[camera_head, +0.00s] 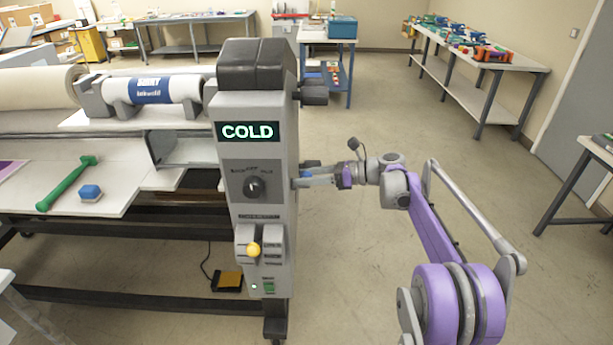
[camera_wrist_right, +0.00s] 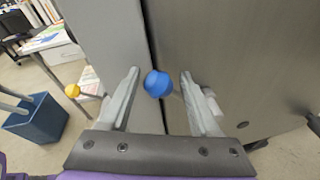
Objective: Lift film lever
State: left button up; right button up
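The laminator's grey control column (camera_head: 260,150) stands in the middle of the head view, with a lit "COLD" display. A lever with a blue ball knob (camera_wrist_right: 157,84) sticks out of its side; the knob is mostly hidden behind my gripper in the head view. My right gripper (camera_head: 302,180) reaches in from the right to that side face. In the right wrist view my right gripper (camera_wrist_right: 160,74) is open, its fingers either side of the blue knob with gaps showing. A yellow-knobbed lever (camera_head: 253,249) sits low on the column's front. My left gripper is not in view.
A rotary dial (camera_head: 254,186) sits above the yellow knob. A green hammer-like tool (camera_head: 68,183) and a blue block (camera_head: 90,191) lie on the laminator's table at left. A foot pedal (camera_head: 228,281) is on the floor. The floor behind my right arm is clear.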

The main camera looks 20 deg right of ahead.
jog(key=shift+o, duration=0.3)
jog(key=shift+r, duration=0.1)
jog(key=v, duration=1)
jog(key=shift+s+d+b, duration=0.15)
jog(key=shift+d+b, duration=0.2)
jog(key=shift+b, duration=0.05)
jog(key=s+a+f+n+g+h, duration=0.1)
jog(key=s+a+f+n+h, duration=0.4)
jog(key=s, duration=0.3)
jog(key=s+a+f+n+g+h, duration=0.2)
jog(key=s+a+n, duration=0.4)
jog(key=s+a, duration=0.2)
jog(key=s+d+f+n+t+h, duration=0.1)
jog(key=s+f+n+h, duration=0.2)
jog(key=s+f+n, duration=0.3)
jog(key=s+d+f+n+h, duration=0.1)
jog(key=s+f+n+h, duration=0.3)
jog(key=s+n, duration=0.4)
jog(key=s+f+p, duration=0.1)
jog(key=s, duration=0.4)
jog(key=shift+d+f+t, duration=0.35)
jog(key=shift+f+t, duration=0.05)
